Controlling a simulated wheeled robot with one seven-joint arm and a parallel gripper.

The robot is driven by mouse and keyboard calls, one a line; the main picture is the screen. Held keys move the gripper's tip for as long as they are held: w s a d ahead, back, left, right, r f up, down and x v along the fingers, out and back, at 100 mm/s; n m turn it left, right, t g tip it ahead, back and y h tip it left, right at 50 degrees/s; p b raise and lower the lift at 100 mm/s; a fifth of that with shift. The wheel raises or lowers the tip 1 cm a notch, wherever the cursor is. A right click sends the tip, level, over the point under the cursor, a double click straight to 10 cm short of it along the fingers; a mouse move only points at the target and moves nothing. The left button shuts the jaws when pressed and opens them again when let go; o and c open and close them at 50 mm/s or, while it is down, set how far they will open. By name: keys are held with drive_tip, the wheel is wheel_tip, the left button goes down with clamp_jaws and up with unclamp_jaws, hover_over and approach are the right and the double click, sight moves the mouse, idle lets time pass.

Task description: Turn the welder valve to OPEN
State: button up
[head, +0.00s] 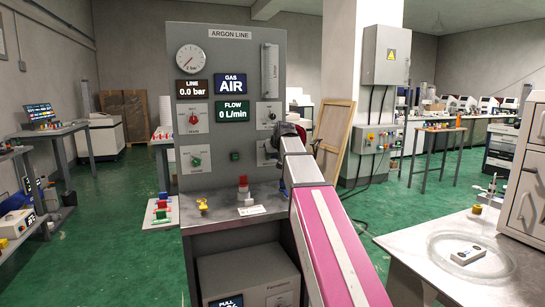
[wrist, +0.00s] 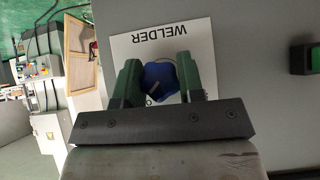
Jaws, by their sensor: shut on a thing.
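The welder valve is a blue knob (wrist: 160,82) on a white plate marked WELDER (wrist: 130,45), which appears upside down in the wrist view. A pale line crosses the knob's face; its OPEN mark cannot be read. My gripper (wrist: 161,76) has its two green fingers on either side of the knob and is shut on it. In the head view the welder plate (head: 262,153) is at the lower right of the grey ARGON LINE panel (head: 230,45). My arm hides the knob there.
The panel also carries a red knob (head: 194,119), a green knob (head: 196,161), a gauge (head: 191,58) and displays reading 0.0 bar, AIR and 0 L/min. A green button (head: 235,155) sits left of the welder plate. Small items stand on the ledge (head: 222,212) below.

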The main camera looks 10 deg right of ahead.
drive_tip(key=o, duration=0.9)
drive_tip(key=v, duration=1)
drive_tip(key=shift+s+d+r, duration=0.1)
drive_tip(key=shift+s+r, duration=0.15)
drive_tip(key=shift+s, duration=0.05)
